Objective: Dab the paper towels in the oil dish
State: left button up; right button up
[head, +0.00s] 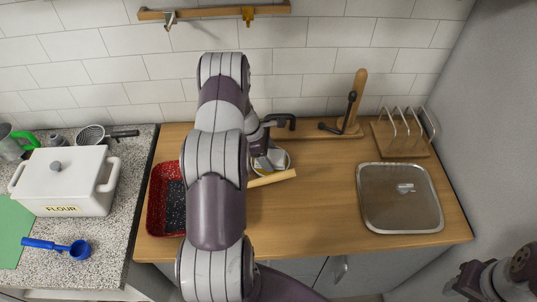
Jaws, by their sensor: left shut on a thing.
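My left arm reaches up the middle of the head view, and its left gripper (267,148) is at the far part of the wooden counter, partly hidden behind the arm. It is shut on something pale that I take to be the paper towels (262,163). This pale piece is at or over a small round dish (287,158), which I take to be the oil dish. The arm hides the dish's left side, and I cannot tell whether they touch. My right gripper (468,284) is low at the right edge, apart from the counter; its fingers are unclear.
A light wooden bar (273,178) lies in front of the dish. A wooden rack (402,145) and upright stand (356,100) are behind.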

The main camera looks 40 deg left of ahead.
aim_at(269, 156)
pick_arm(q)
jog(key=shift+s+d+r+p, duration=0.15)
jog(key=shift+r+p, duration=0.1)
jog(key=shift+p, duration=0.1)
notch_tip(269, 156, up, 6)
jog(key=p, duration=0.4)
jog(key=shift+r, duration=0.1)
jog(key=shift+a, duration=0.2)
jog(key=shift+w, duration=0.2)
